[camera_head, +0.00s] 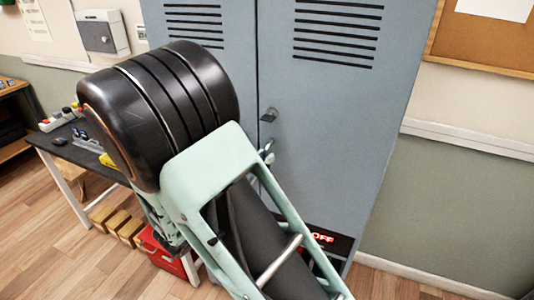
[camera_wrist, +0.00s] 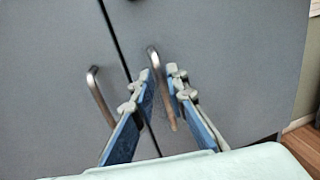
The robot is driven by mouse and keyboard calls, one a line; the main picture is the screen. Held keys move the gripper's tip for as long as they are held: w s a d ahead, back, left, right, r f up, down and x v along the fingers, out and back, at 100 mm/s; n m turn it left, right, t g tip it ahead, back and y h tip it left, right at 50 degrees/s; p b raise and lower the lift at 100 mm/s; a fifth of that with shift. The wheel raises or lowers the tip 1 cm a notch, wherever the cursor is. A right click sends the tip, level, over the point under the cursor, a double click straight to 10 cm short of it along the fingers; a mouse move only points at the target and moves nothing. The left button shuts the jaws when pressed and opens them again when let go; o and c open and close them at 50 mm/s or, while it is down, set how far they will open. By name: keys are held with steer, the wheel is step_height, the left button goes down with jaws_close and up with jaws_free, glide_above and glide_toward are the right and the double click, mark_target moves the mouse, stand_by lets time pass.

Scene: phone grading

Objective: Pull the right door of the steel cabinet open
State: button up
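The steel cabinet is grey-blue with two tall doors, both shut. Its right door (camera_head: 335,125) has vent slots at the top and a small lock (camera_head: 268,115) near the seam; it also fills the right of the wrist view (camera_wrist: 235,65). The right door's handle (camera_wrist: 155,62) is a curved metal bar just right of the seam. The left door's handle (camera_wrist: 97,92) is to its left. My gripper (camera_wrist: 158,73) is open, its two blue-padded fingers on either side of the right handle. Contact with the handle cannot be told. In the head view my arm hides most of the gripper.
A dark table (camera_head: 65,152) with small items stands left of the cabinet, with a red box (camera_head: 160,258) below. A dark box with red and white lettering (camera_head: 328,240) is low at the cabinet's front. A wall (camera_head: 455,215) is to the right.

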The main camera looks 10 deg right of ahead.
steer(key=shift+x, duration=1.25)
jaws_close()
steer(key=shift+s, duration=0.1)
